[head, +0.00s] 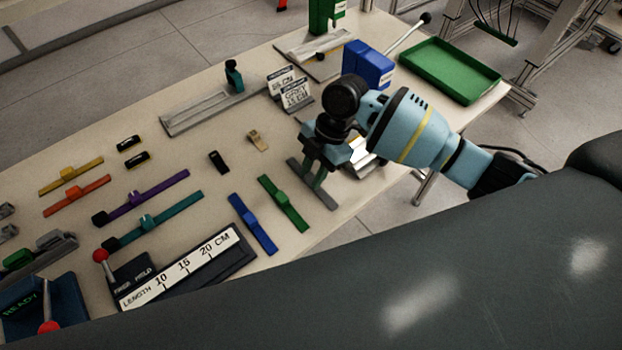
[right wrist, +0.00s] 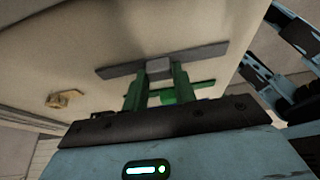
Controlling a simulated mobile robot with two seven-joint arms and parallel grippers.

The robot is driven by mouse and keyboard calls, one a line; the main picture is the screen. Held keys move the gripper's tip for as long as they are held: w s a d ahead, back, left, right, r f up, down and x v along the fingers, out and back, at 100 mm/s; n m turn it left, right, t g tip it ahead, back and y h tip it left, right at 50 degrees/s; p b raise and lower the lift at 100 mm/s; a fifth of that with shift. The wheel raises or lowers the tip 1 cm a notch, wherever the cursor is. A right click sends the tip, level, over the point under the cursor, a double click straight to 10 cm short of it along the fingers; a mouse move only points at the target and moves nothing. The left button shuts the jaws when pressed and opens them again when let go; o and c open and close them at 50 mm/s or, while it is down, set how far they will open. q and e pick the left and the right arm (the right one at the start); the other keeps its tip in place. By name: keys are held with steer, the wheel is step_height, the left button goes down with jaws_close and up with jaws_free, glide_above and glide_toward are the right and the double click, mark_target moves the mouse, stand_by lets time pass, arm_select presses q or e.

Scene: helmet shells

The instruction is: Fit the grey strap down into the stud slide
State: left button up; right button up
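The grey strap (head: 327,199) is at the right end of the row of straps, beneath my right gripper (head: 316,172). In the right wrist view the strap (right wrist: 205,53) runs crosswise past the green fingertips, and its raised middle block sits between them. The fingers of my right gripper (right wrist: 159,74) look closed against both sides of the block. I cannot tell whether the strap touches the table. A long grey rail fixture (head: 205,110) with a dark teal knob stands farther back; I cannot tell whether it is the stud slide. My left gripper is not in view.
A green strap (head: 283,203) and a blue strap (head: 252,224) lie left of the gripper. The length gauge (head: 185,268) is in front. Label cards (head: 297,95), a blue box (head: 367,66) and a green tray (head: 450,70) stand behind. The table's edge is close on the right.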

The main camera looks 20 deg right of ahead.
mark_target(313, 176)
steer(key=shift+c, duration=1.3)
steer(key=shift+r, duration=0.15)
steer(key=shift+r, duration=0.6)
step_height(313, 176, up, 2)
steer(key=shift+r, duration=0.2)
steer(key=s+d+r, duration=0.1)
steer(key=s+d, duration=0.1)
steer(key=s, duration=1.4)
steer(key=shift+p, duration=0.3)
